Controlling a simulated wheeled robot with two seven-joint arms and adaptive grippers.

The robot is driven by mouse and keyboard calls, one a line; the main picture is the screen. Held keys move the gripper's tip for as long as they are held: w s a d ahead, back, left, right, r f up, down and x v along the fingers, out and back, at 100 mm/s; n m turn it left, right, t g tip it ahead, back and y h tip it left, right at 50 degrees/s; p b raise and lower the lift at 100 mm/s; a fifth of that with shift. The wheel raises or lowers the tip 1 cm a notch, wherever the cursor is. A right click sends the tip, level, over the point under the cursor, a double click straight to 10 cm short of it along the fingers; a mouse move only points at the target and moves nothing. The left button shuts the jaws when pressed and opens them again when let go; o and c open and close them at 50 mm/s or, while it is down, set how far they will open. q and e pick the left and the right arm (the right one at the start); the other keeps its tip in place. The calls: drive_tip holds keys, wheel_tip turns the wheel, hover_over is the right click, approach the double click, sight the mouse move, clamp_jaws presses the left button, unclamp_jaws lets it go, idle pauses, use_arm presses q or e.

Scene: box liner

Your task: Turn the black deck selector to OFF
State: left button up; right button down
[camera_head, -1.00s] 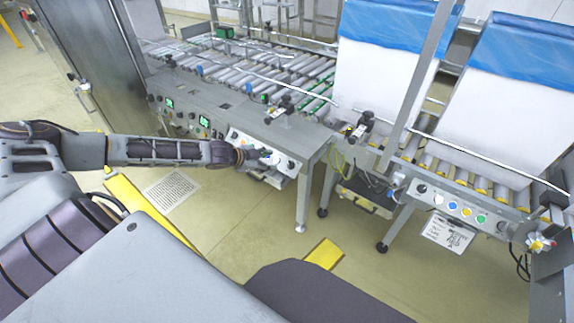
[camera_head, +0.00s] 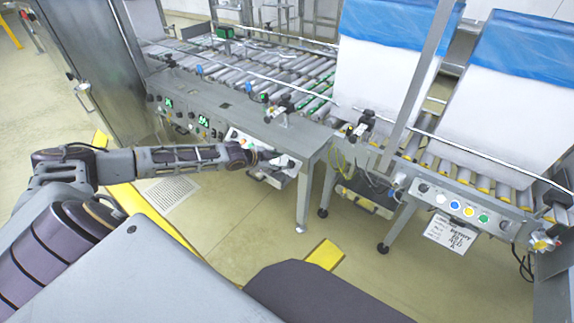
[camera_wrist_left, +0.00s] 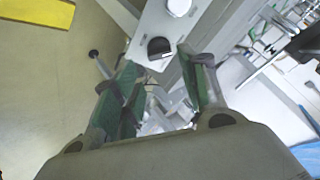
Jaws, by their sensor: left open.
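The black deck selector (camera_wrist_left: 158,46) is a round black knob with a pale edge on a light grey panel (camera_wrist_left: 150,25), in the left wrist view. My left gripper (camera_wrist_left: 166,66) is open, its green-padded fingertips apart on either side of the knob's near side in the picture. Contact with the knob cannot be told. In the head view my left gripper (camera_head: 272,158) is over the right part of the white control box (camera_head: 240,137) and hides much of it. I cannot make out the selector's labels. My right gripper is not in view.
A white round control (camera_wrist_left: 179,6) sits beside the selector. The control box hangs on the grey roller conveyor's front (camera_head: 185,95). A second panel with coloured buttons (camera_head: 462,208) is at the right. Open floor (camera_head: 250,230) lies below.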

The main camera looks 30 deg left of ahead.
sight(289, 163)
use_arm(q)
drive_tip(key=shift+x, duration=1.25)
drive_tip(key=shift+b+x, duration=0.6)
drive_tip(key=shift+x, duration=0.5)
drive_tip(key=shift+w+d+f, duration=0.15)
drive_tip(key=shift+w+f, duration=0.2)
drive_tip(key=shift+w, duration=0.1)
drive_tip(key=shift+w+d+f+b, duration=0.1)
drive_tip(key=shift+w+f+b, duration=0.15)
drive_tip(key=shift+w+b, duration=0.1)
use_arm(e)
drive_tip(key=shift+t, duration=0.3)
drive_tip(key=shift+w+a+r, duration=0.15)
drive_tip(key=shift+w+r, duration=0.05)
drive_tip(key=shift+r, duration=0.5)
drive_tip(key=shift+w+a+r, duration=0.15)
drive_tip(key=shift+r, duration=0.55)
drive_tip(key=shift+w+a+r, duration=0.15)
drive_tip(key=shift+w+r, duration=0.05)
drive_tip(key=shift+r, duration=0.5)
use_arm(q)
drive_tip(key=c, duration=0.7)
drive_tip(key=shift+c, duration=0.2)
